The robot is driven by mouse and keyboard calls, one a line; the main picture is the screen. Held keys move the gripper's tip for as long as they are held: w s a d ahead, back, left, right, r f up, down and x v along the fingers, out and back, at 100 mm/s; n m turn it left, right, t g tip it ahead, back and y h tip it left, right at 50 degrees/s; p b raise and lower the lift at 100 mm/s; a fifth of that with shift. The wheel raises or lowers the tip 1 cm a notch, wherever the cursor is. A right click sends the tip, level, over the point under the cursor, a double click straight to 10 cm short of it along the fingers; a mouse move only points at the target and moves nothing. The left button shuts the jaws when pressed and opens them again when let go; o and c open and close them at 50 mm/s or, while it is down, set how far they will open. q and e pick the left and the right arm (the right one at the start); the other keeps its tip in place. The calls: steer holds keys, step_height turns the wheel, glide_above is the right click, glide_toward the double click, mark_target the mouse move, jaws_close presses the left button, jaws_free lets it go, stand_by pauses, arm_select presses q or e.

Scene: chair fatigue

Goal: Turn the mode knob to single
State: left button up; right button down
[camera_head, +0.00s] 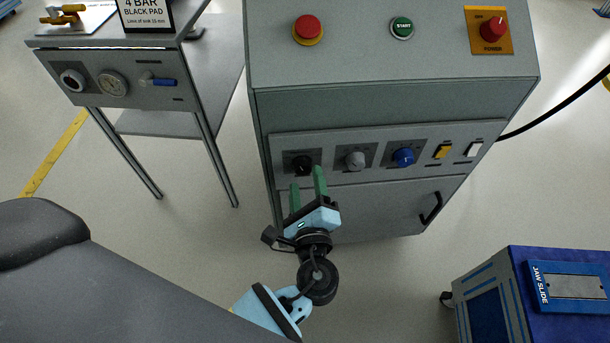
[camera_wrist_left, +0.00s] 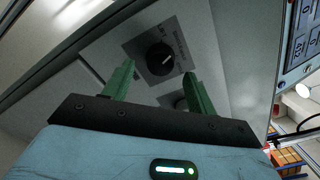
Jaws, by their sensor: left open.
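The cabinet front panel (camera_head: 328,150) carries a row of knobs. The black knob (camera_head: 302,164) is at the left end of the row, on a dark square plate. My right gripper is not seen.
A grey knob (camera_head: 355,160) and a blue knob (camera_head: 403,157) sit to the right, then yellow and white switches. A red button (camera_head: 308,29) is on top. A side table (camera_head: 120,78) stands left and a blue cart (camera_head: 530,295) lower right.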

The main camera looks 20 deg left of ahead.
arm_select(q)
steer(key=shift+v, duration=2.65)
